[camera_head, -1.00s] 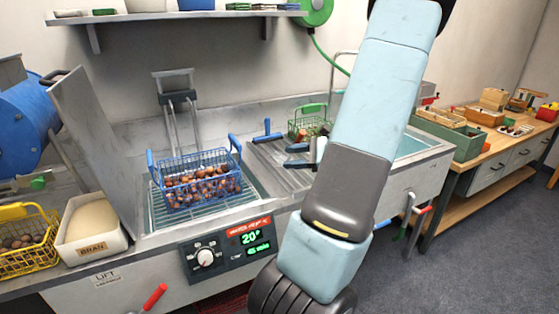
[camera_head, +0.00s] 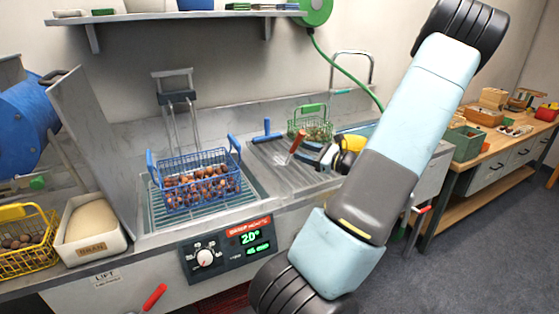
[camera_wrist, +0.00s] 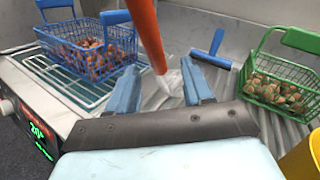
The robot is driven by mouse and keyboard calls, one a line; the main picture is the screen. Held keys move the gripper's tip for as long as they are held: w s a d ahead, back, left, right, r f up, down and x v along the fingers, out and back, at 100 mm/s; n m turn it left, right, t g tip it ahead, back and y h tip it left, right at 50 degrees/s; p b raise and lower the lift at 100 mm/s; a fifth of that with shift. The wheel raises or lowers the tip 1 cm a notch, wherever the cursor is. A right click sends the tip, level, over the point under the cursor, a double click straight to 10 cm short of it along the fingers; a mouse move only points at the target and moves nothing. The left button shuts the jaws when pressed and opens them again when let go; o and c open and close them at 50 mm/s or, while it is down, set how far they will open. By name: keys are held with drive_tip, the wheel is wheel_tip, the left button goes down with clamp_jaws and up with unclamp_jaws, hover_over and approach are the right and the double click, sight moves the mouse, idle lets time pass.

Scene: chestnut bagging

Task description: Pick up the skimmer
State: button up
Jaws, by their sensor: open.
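The skimmer appears to be the tool with an orange-red handle (camera_head: 297,143), which leans upward over the metal drainboard. In the wrist view its handle (camera_wrist: 147,35) comes close to the camera and runs off the top edge. Its lower end looks pale and metallic but is unclear. My gripper (camera_head: 309,156) is beside the handle in the head view, partly hidden by my arm. In the wrist view my gripper (camera_wrist: 160,84) is open, with blue fingers apart and the skimmer's lower part seen between them. I cannot tell whether they touch it.
A blue wire basket of chestnuts (camera_head: 197,180) sits on the sink grate at left. A blue-handled scraper (camera_head: 267,133) lies behind. A green basket of chestnuts (camera_wrist: 280,85) stands to the right. A yellow object (camera_wrist: 303,158) is close at the lower right.

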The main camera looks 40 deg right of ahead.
drive_tip(key=shift+x, duration=3.25)
drive_tip(key=shift+a, duration=0.1)
clamp_jaws()
drive_tip(key=shift+r, duration=0.1)
